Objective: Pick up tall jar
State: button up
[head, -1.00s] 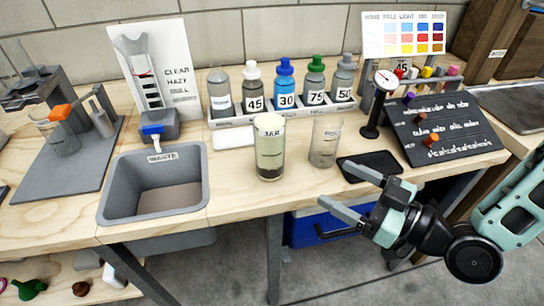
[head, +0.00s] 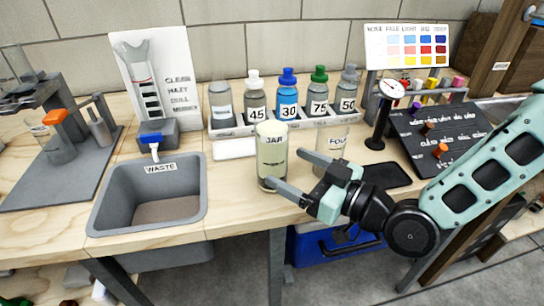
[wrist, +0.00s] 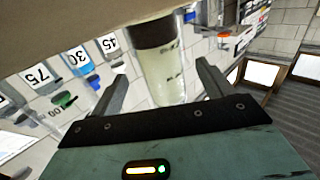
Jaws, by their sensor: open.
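The tall jar (head: 272,158) is a clear cylinder with a cream top and the label JAR, upright on the wooden bench right of the sink. My gripper (head: 287,170) is open, its fingers pointing left toward the jar. In the wrist view the jar (wrist: 161,75) appears just beyond and between the fingertips of my gripper (wrist: 166,82). I cannot tell whether the fingers reach around it. A second clear glass (head: 333,145), marked FOUL or similar, stands right of the jar, partly hidden behind my gripper.
A grey sink (head: 150,200) labelled WASTE is to the left. Numbered bottles (head: 287,95) stand in a white rack (head: 225,130) behind the jar. A dark pad (head: 388,176) and a round dial gauge (head: 381,120) are to the right. The bench's front edge lies under my arm.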

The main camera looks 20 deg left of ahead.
aim_at(285, 163)
jog(key=shift+x, duration=1.6)
jog(key=c, duration=1.4)
jog(key=shift+r, duration=0.2)
jog(key=shift+r+p, duration=0.65)
jog(key=shift+r, duration=4.05)
jog(key=shift+r, duration=0.15)
